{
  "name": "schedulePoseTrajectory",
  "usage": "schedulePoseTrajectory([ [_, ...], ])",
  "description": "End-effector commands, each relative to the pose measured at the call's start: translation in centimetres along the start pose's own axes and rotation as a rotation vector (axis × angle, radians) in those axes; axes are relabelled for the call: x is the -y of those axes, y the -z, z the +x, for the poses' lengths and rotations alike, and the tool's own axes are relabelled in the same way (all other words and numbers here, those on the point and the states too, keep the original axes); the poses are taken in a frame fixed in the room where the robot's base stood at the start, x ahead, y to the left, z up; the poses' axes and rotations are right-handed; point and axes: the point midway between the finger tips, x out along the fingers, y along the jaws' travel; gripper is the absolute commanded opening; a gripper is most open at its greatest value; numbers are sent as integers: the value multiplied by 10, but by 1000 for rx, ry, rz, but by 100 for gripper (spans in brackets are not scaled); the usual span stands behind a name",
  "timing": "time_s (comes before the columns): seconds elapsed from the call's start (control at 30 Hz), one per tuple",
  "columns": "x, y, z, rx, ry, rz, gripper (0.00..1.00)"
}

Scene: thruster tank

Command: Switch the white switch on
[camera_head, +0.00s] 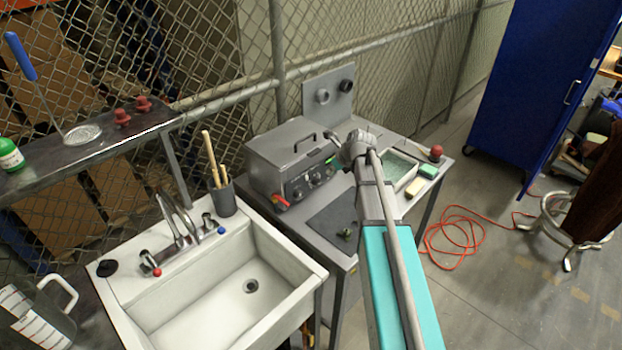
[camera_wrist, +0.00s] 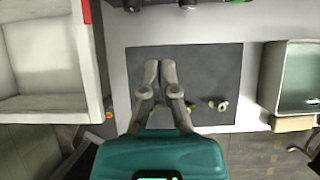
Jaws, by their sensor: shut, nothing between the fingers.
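I cannot make out a white switch in either view. A grey metal box (camera_head: 290,155) with a handle on its lid stands on the workbench in the head view. Its front has several dark knobs (camera_head: 298,190), a red part at the left and a green part (camera_head: 331,159) at the right, partly behind my arm. My gripper (camera_wrist: 159,66) is shut and empty in the wrist view, above the dark mat (camera_wrist: 215,65) in front of the box. In the head view my arm hides part of the bench, and the fingers cannot be made out there.
A white sink (camera_head: 160,315) stands left of the bench. A shallow basin (camera_head: 400,170), a yellow sponge (camera_head: 415,187) and a green block (camera_head: 428,171) are at the right. Small items (camera_wrist: 218,104) lie on the mat. A wire fence stands behind; an orange cable (camera_head: 455,235) lies on the floor.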

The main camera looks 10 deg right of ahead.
Motion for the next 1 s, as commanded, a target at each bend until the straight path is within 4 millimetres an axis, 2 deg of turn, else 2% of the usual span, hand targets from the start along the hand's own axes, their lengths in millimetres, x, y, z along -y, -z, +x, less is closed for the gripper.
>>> schedulePoseTrajectory([
  [0.53, 0, 1, 6, 0, -1, -1, 0],
  [1.0, 0, 2, 44, 0, -1, -2, 0],
])
